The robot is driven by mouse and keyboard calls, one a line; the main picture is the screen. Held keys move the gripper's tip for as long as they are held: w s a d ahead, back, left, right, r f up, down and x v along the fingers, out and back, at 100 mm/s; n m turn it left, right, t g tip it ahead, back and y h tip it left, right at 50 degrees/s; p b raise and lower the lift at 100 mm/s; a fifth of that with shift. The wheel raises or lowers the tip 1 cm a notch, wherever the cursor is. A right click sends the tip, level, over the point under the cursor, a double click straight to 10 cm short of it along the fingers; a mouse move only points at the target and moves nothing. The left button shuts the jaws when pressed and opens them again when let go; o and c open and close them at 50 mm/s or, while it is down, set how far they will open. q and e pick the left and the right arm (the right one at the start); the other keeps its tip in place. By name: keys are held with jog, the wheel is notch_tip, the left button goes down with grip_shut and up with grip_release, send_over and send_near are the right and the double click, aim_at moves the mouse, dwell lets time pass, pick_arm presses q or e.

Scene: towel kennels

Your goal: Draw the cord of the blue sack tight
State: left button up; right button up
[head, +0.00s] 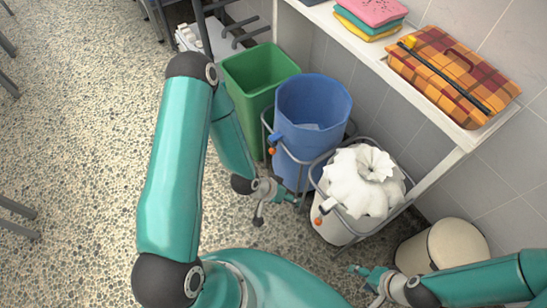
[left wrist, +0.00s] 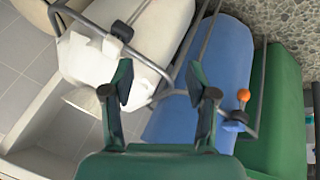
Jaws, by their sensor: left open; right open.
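The blue sack (head: 312,105) stands upright with a wide open mouth in a grey wire frame. Its orange cord bead (head: 271,151) hangs on the side facing me, and the bead also shows in the left wrist view (left wrist: 243,95). My left gripper (head: 277,208) is open and empty, low in front of the blue sack. In the left wrist view its fingers (left wrist: 165,92) are spread, with the blue sack (left wrist: 175,122) behind them; I cannot tell whether they touch it. My right gripper (head: 372,281) is open and empty near the bottom, below the white sack.
A white sack (head: 362,185) with a gathered top stands right of the blue one, with its own orange bead (head: 318,221). A green bin (head: 253,80) stands to the left. A cream bin (head: 452,245) and a shelf (head: 440,120) are at right.

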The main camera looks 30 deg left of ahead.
pick_arm(q)
jog(key=w+a+f+t+b, duration=0.4)
jog(key=w+a+f+b, duration=0.3)
jog(key=f, duration=0.3)
jog(key=m+t+b, duration=0.4)
jog(key=t+b, duration=0.4)
jog(key=b, duration=0.5)
send_near(273, 151)
jog(key=x, duration=0.3)
jog(key=f+b+x, duration=0.1)
jog(key=x, duration=0.3)
jog(key=a+b+x, duration=0.1)
jog(key=x, duration=0.2)
jog(key=shift+w+d+f, duration=0.15)
jog(key=shift+w+f, duration=0.25)
jog(key=shift+w, duration=0.05)
pick_arm(e)
notch_tip(273, 151, down, 26)
jog(key=shift+s+r, duration=0.15)
jog(key=shift+r, duration=0.1)
pick_arm(q)
jog(key=shift+c, duration=0.2)
grip_shut()
